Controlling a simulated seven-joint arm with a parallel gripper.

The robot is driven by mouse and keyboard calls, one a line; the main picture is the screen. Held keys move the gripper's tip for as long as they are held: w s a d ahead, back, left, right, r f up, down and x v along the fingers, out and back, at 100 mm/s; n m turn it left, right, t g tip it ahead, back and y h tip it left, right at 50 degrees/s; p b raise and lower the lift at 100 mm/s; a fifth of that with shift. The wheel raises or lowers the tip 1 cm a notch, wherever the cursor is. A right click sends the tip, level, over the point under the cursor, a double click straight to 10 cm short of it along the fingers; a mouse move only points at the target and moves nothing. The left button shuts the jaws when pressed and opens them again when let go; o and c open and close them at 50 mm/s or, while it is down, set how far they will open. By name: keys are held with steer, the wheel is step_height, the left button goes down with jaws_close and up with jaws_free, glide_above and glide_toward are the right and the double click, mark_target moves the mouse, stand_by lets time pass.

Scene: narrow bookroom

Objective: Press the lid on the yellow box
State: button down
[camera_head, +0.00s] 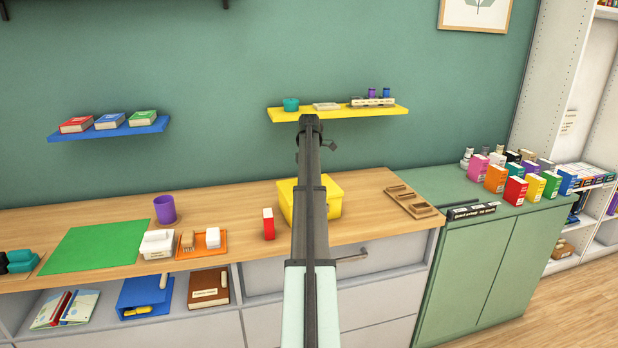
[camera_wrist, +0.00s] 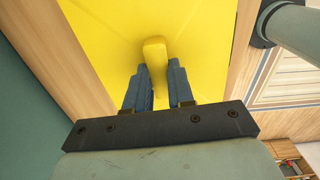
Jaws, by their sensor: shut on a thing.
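The yellow box (camera_head: 335,203) stands on the wooden counter, partly hidden behind my arm in the head view. Its yellow lid (camera_wrist: 205,35) fills most of the wrist view and has a raised bar-shaped handle (camera_wrist: 154,48) in its middle. My gripper (camera_wrist: 160,72) points at the lid, with its two blue fingers shut on the handle's near end. In the head view my gripper is hidden by the arm. The lid appears to lie over the box top; I cannot tell whether it is fully seated.
A red box (camera_head: 268,224) stands left of the yellow box. A wooden tray (camera_head: 414,203) lies to its right. A yellow shelf (camera_head: 290,114) with small items hangs above. A purple cup (camera_head: 165,209), orange tray (camera_head: 205,250) and green mat (camera_head: 95,247) are farther left.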

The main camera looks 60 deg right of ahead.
steer(key=c, duration=0.9)
jaws_free()
steer(key=shift+o, duration=0.5)
steer(key=o, duration=0.5)
step_height(320, 180, up, 10)
stand_by(0.8)
step_height(320, 180, up, 10)
stand_by(0.9)
